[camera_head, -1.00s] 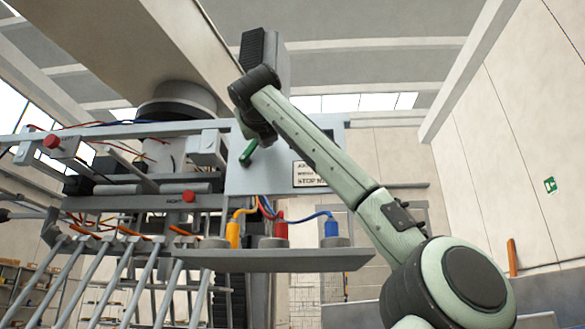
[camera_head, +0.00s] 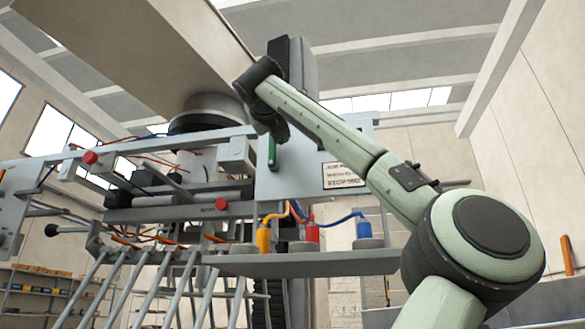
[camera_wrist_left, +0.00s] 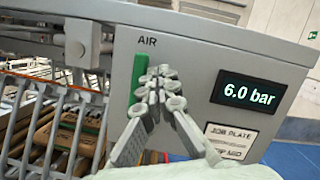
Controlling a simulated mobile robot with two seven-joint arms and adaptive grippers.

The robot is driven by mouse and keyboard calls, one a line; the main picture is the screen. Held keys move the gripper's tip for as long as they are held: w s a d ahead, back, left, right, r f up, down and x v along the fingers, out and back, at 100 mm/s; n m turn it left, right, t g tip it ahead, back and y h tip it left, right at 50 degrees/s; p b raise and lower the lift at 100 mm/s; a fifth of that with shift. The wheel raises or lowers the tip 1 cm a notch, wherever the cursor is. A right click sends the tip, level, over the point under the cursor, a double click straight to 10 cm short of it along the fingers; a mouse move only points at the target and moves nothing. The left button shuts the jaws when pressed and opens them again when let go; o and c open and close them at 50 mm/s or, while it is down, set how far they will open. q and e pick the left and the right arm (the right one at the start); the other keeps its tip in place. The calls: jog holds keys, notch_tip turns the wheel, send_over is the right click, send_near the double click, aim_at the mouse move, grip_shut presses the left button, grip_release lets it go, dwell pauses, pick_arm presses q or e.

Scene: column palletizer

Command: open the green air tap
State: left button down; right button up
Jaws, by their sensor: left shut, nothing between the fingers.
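The green air tap (camera_head: 272,152) is a green lever on the grey panel. It stands nearly upright in the head view. In the left wrist view the green lever (camera_wrist_left: 138,78) stands upright under the word AIR, and a display (camera_wrist_left: 248,94) beside it reads 6.0 bar. My left gripper (camera_wrist_left: 158,80) is shut and empty, with its fingertips just right of the lever. I cannot tell whether they touch it. In the head view my wrist is just above the lever and hides the fingers. My right gripper is not in view.
A job plate (camera_wrist_left: 230,142) is below the display. Yellow, red and blue connectors (camera_head: 312,232) with hoses stand on a ledge (camera_head: 300,265) below the panel. Red buttons (camera_head: 221,204) and slanted metal bars are to the left. Boxes (camera_wrist_left: 65,135) lie behind the bars.

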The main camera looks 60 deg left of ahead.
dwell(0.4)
pick_arm(q)
jog(key=w+d, duration=0.3)
jog(key=shift+w, duration=0.25)
jog(key=d+r+b+v, duration=0.1)
jog(key=r+v, duration=0.1)
jog(key=v, duration=0.7)
jog(key=shift+d, duration=0.2)
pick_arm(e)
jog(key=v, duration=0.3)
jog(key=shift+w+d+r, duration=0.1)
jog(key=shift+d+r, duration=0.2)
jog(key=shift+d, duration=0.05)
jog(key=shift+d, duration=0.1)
